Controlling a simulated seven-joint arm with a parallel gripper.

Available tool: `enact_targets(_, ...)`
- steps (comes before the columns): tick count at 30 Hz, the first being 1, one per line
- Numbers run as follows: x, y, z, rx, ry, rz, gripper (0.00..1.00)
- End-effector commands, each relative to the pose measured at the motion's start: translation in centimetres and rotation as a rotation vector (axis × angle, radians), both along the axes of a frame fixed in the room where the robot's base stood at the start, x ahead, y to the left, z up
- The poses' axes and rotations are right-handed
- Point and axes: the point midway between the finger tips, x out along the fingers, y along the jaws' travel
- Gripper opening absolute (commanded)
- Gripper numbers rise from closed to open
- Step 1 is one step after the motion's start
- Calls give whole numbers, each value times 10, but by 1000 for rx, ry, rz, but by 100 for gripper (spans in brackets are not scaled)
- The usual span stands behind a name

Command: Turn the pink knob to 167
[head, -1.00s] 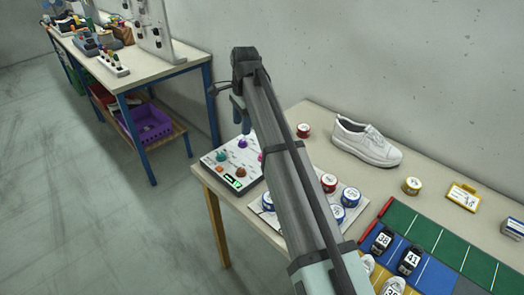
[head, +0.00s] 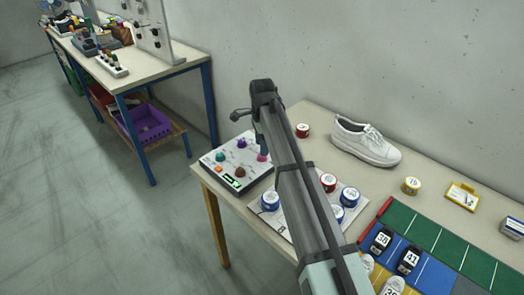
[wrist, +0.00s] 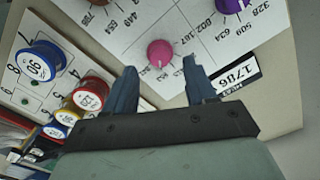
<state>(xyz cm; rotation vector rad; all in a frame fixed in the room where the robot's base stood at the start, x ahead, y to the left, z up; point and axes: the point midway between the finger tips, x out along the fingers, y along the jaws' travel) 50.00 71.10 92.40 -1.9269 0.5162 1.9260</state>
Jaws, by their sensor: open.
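The pink knob (wrist: 160,53) sits on a pale panel (wrist: 125,30). In the wrist view it lies just beyond my gripper (wrist: 160,70), roughly centred between the two blue fingertips. My gripper is open, its fingers on either side of the knob's line and apart from it. Printed numbers ring the knob, with what looks like 167 among them to its upper right; its exact pointer setting is too small to read. In the head view the pink knob (head: 262,157) is at the panel's right side, just below my gripper.
The panel also carries a teal knob (head: 220,156), a purple knob (head: 241,143), a brown knob (head: 240,172) and a green display (head: 233,183). Several blue and red tins stand to the right, including a blue one (wrist: 40,62). A white shoe (head: 365,142) stands farther back.

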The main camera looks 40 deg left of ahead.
Motion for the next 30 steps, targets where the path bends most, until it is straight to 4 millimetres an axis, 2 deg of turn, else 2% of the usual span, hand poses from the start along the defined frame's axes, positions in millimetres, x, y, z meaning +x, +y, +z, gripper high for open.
enact_targets(3, -1, -1, -16, -2, 1, 0, 56)
enact_targets(9, 0, 0, -31, -1, 1, 0, 56)
enact_targets(20, 0, 0, -34, 0, 0, 0, 56)
enact_targets(30, 0, 0, -33, 0, 0, 0, 24)
